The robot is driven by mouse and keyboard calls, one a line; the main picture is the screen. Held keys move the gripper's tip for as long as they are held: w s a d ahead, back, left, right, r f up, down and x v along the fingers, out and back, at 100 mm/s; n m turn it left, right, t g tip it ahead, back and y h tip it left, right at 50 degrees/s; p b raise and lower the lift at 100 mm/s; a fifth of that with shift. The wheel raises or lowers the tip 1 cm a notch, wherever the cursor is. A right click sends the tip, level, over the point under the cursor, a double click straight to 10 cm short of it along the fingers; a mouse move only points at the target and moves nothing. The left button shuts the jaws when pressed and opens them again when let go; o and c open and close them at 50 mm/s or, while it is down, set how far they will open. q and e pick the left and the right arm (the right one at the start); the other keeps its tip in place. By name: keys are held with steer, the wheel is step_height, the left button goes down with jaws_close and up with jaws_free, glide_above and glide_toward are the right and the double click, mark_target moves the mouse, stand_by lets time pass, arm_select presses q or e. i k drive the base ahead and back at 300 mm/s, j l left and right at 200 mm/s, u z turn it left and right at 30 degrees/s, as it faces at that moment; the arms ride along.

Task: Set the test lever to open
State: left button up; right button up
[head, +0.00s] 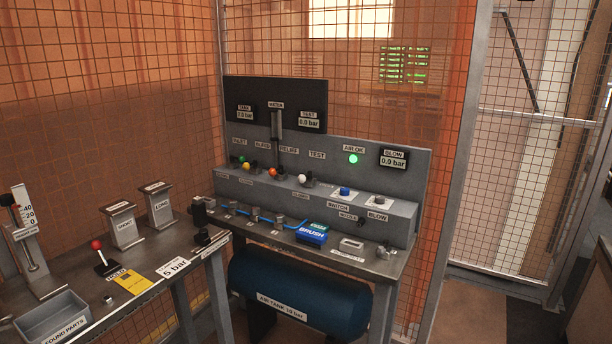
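The bench panel carries a row of small levers with coloured balls. The white-balled lever (302,179) is at the right end of the row, below and a little left of the TEST label (317,155); I take it for the test lever. It is too small to tell its position surely. Left of it are an orange-balled lever (272,172), a yellow one (246,167) and a green one (241,160). The TEST display (309,120) reads 0.0 bar. Neither of my grippers is in view.
A blue air tank (300,298) lies under the bench. A blue brush box (312,234) and fittings sit on the bench top. A side table at left holds a red-balled lever (97,245), stands and a grey bin (55,318). Wire mesh fencing stands behind; floor is clear at right.

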mark_target(301, 178)
steer(key=i+j+z, duration=0.4)
steer(key=i+j, duration=0.9)
steer(key=i, duration=0.15)
